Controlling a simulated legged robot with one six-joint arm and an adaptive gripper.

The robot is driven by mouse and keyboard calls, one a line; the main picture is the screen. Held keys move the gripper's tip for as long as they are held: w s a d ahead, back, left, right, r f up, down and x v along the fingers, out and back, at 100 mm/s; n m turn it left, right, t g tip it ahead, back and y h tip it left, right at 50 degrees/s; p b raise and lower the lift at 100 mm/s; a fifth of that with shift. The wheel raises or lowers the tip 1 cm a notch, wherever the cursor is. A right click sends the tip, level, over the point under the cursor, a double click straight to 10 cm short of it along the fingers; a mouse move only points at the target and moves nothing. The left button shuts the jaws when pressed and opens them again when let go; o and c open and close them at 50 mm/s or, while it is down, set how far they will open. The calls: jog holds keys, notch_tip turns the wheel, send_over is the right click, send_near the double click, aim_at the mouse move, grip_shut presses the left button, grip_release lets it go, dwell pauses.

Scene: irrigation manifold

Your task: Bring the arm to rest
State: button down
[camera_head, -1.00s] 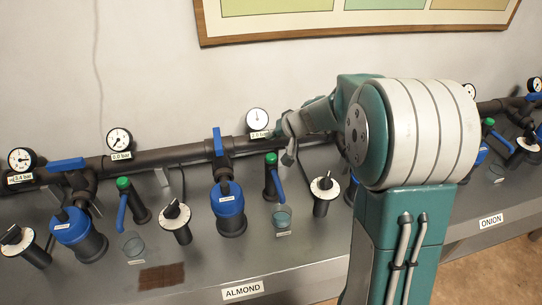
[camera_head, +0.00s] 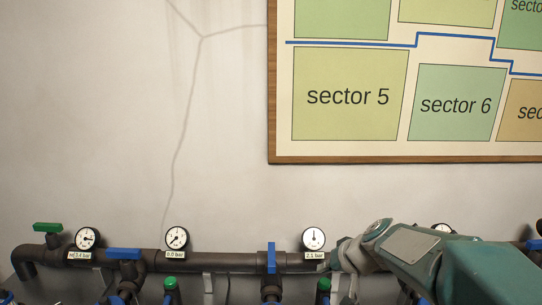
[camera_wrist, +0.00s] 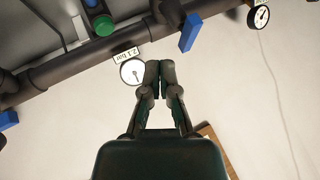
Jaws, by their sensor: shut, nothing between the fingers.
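My arm shows at the lower right of the head view, in front of the manifold pipe. My gripper (camera_wrist: 160,68) is in the middle of the wrist view. Its two fingers are together with nothing between them. Its tip lies beside a round gauge labelled 2.1 bar (camera_wrist: 132,72) in that view; I cannot tell whether they touch. The same gauge shows in the head view (camera_head: 313,239), just left of my arm.
The dark manifold pipe (camera_head: 205,262) runs along the wall with blue-handled valves (camera_head: 271,258), green-topped fittings (camera_head: 171,283) and more gauges (camera_head: 177,238). A wood-framed sector map (camera_head: 350,95) hangs above at the right. The wall at the left is bare and cracked.

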jog(key=s+d+r+h, duration=0.1)
jog(key=s+h, duration=0.1)
jog(key=s, duration=1)
jog(key=s+d+r+h, duration=0.2)
jog(key=s+h, duration=0.1)
jog(key=s, duration=0.9)
jog(key=shift+g, duration=0.3)
